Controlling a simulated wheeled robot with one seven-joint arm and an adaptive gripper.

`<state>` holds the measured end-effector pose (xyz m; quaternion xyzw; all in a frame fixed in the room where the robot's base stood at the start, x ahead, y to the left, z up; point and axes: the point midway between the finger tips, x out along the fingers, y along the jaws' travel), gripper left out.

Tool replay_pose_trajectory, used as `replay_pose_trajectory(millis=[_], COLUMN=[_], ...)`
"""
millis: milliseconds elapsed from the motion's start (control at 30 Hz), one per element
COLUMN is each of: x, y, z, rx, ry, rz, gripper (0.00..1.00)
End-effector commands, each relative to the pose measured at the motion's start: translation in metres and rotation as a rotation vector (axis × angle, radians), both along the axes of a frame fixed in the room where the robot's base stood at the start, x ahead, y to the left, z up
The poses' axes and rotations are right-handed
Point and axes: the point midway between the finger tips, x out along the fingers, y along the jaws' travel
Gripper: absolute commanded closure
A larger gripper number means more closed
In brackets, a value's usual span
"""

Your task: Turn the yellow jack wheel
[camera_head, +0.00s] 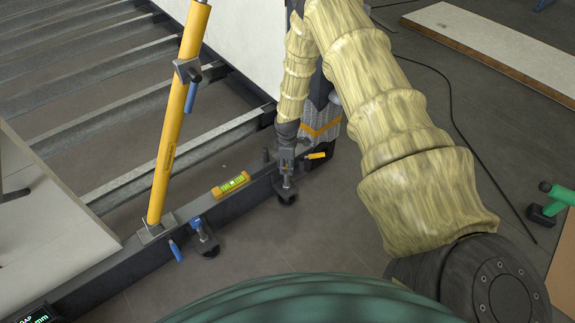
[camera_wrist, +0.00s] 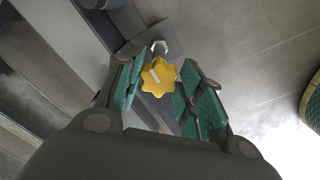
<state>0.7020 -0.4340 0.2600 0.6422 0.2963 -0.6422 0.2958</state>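The yellow jack wheel (camera_wrist: 158,77) shows in the wrist view as a lobed knob with a pale bar across its face. It sits between the green-padded fingers of my gripper (camera_wrist: 163,64). The fingers are spread, one on either side of the wheel. I cannot tell whether either pad touches it. In the head view my gripper (camera_head: 287,137) points down over the jack (camera_head: 286,182) at the right end of the dark frame beam. The wheel is hidden there by the gripper; a yellow handle (camera_head: 316,155) sticks out to the right of the jack.
A yellow strut (camera_head: 172,135) rises from the dark beam (camera_head: 120,258). A jack with a blue knob (camera_head: 197,226) and a spirit level (camera_head: 231,184) are along the beam. A board (camera_head: 495,48) lies at the upper right. A black cable crosses the floor behind my arm.

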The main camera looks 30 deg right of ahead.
Motion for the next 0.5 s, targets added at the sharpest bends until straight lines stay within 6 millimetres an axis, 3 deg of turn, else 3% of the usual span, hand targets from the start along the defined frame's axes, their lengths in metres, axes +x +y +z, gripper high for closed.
replay_pose_trajectory(millis=[500], x=[-0.0007], y=[0.0003], z=[0.0023], rx=[0.000], ry=[0.001], rz=[-0.083], gripper=[0.86])
